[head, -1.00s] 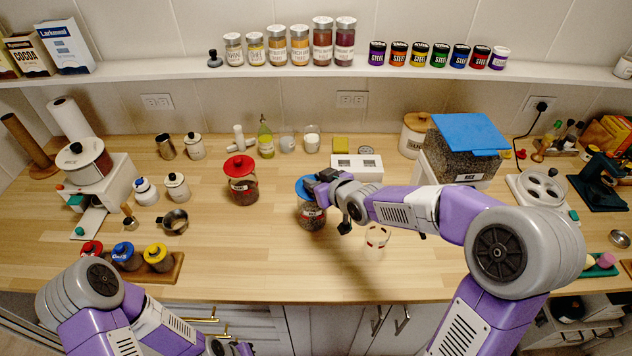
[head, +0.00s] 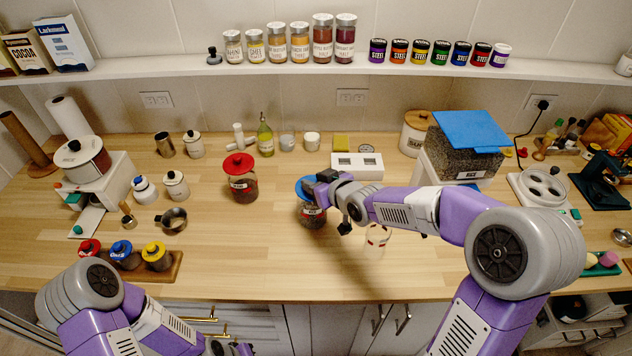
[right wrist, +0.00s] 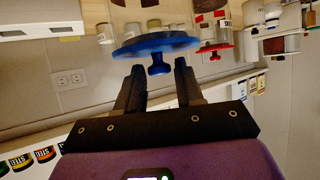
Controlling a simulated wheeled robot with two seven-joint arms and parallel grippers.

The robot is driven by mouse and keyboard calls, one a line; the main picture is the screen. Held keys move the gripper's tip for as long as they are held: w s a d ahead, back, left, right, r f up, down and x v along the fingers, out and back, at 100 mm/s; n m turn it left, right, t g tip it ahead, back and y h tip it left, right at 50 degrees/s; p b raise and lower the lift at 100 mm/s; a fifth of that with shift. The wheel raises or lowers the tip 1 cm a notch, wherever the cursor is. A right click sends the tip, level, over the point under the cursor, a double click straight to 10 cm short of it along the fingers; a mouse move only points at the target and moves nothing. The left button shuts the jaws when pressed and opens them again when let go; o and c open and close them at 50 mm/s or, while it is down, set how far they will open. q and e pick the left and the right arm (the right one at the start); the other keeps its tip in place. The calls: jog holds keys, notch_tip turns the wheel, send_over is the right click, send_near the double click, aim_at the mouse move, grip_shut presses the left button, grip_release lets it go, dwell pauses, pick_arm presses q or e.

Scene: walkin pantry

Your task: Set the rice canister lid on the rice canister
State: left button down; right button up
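A clear jar with dark contents and a pale label (head: 312,215), seemingly the rice canister, stands mid-counter. Its blue lid (head: 304,187) sits over its mouth; whether fully seated I cannot tell. In the right wrist view the blue lid (right wrist: 128,49) shows with its knob pointing at my gripper. My right gripper (head: 318,188) is at the lid and partly hides it. Its fingers (right wrist: 159,66) stand apart on either side of the knob, with gaps visible. My left gripper (head: 230,348) is low at the bottom edge, mostly hidden by its arm.
A red-lidded jar (head: 241,184) stands left of the blue-lidded one. A clear glass cup (head: 376,240) stands close on the right, under my right arm. A white box (head: 358,164) is behind. A large blue-topped bin (head: 462,163) stands at the right. The front middle counter is clear.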

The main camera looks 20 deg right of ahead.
jog(key=p+v, duration=0.7)
jog(key=v, duration=0.4)
dwell(0.6)
dwell(0.5)
